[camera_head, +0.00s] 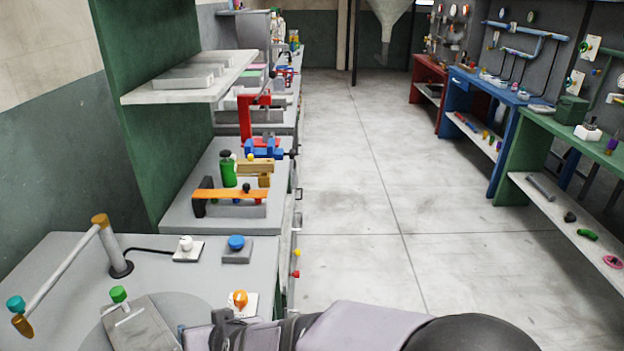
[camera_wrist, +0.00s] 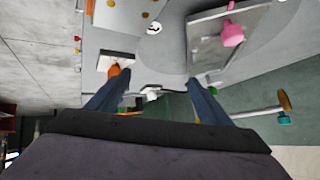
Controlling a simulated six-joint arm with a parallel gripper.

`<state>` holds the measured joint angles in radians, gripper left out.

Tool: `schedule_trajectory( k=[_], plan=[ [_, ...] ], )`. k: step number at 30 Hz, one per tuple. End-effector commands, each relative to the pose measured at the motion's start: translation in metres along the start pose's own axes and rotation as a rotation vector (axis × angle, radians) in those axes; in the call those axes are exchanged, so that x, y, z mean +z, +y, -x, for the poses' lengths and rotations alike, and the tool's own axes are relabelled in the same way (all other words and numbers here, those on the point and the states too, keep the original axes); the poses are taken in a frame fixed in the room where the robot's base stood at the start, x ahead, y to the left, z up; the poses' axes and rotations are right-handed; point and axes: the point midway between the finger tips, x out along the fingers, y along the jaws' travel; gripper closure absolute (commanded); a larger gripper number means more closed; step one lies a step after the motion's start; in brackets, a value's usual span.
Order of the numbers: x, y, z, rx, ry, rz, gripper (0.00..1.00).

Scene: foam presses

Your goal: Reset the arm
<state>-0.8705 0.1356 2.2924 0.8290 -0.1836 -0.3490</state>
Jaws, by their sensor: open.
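My arm comes in from the bottom of the head view. My gripper (camera_head: 222,328) is low over the front edge of the grey bench (camera_head: 70,262). In the wrist view my gripper (camera_wrist: 155,98) has its two blue-grey fingers wide apart, with nothing held between them. An orange knob (camera_head: 240,299) on a white plate stands just behind the gripper in the head view. An orange knob also shows in the wrist view (camera_wrist: 114,70), close to the left finger. The gripper's underside is hidden in the head view.
The bench also holds a blue button (camera_head: 236,242), a white knob (camera_head: 186,243), a metal block with a green knob (camera_head: 118,294), and a pale slanted lever (camera_head: 62,275). A wrist-view plate carries a pink knob (camera_wrist: 232,35). The floor aisle (camera_head: 360,200) is clear.

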Motion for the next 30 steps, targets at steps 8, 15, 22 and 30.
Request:
schedule_trajectory(
  k=[8, 15, 22, 30],
  plan=[
    [0.003, 0.135, 0.054, 0.116, -0.27, 0.028, 0.27],
    [0.079, 0.229, 0.139, 0.293, -0.541, -0.131, 0.27],
    [0.137, 0.258, 0.197, 0.397, -0.698, -0.277, 0.27],
    [0.153, 0.263, 0.213, 0.425, -0.741, -0.317, 0.27]
  ],
)
